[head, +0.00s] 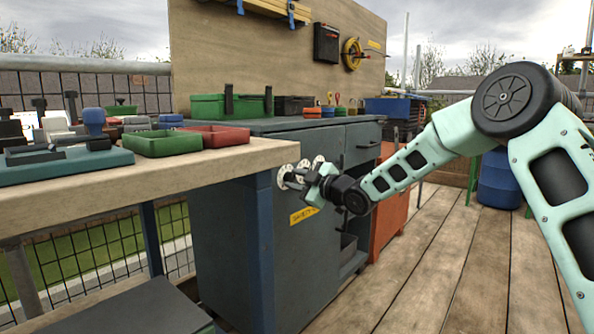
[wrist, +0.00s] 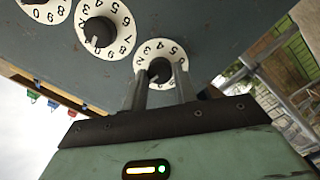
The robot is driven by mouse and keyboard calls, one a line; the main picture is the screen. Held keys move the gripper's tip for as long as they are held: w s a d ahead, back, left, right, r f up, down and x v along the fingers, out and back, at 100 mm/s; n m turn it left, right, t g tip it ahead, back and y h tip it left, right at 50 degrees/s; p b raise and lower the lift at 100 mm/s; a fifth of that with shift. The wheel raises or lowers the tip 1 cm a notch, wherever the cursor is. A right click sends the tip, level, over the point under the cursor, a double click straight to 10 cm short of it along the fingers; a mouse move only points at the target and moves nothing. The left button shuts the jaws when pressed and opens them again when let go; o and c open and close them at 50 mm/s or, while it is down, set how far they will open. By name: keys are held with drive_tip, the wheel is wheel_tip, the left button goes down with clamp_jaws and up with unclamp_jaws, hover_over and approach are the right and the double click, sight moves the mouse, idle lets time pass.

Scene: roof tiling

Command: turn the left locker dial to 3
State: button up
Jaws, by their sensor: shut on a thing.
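The locker (head: 228,245) is a dark blue-grey cabinet with three white numbered dials with black knobs on its front. The left dial (head: 284,173) is partly hidden by my gripper (head: 291,179) in the head view. In the wrist view, which looks turned over, this dial (wrist: 147,52) is at the right of the row. My gripper (wrist: 159,80) is shut on its black knob (wrist: 159,67), one finger on each side. Some numbers show around the rim, but I cannot tell which number the knob points to.
The middle dial (wrist: 122,40) and another dial (wrist: 60,10) sit close beside it. A yellow label (head: 303,214) is below the dials. The wooden workbench (head: 215,168) with trays juts out at the left.

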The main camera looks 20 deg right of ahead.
drive_tip(key=m+p, duration=0.2)
drive_tip(key=p, duration=0.1)
drive_tip(key=m+p, duration=0.2)
drive_tip(key=p, duration=0.1)
drive_tip(key=shift+r+m, duration=0.3)
drive_tip(key=shift+r, duration=0.05)
drive_tip(key=m+p, duration=0.4)
drive_tip(key=p, duration=0.2)
drive_tip(key=shift+g, duration=0.4)
drive_tip(key=m+p, duration=0.5)
drive_tip(key=shift+d+f+y+p, duration=0.1)
drive_tip(key=shift+f+y+p, duration=0.05)
drive_tip(key=shift+y+p, duration=0.15)
drive_tip(key=shift+f+m+p, duration=0.15)
drive_tip(key=shift+m+p, duration=1)
drive_tip(key=shift+m, duration=0.65)
drive_tip(key=o, duration=1)
drive_tip(key=shift+d, duration=0.1)
drive_tip(key=p+v, duration=0.2)
drive_tip(key=v, duration=1.5)
drive_tip(key=shift+w+d+p, duration=0.1)
drive_tip(key=shift+d+p, duration=0.15)
drive_tip(key=shift+p, duration=0.05)
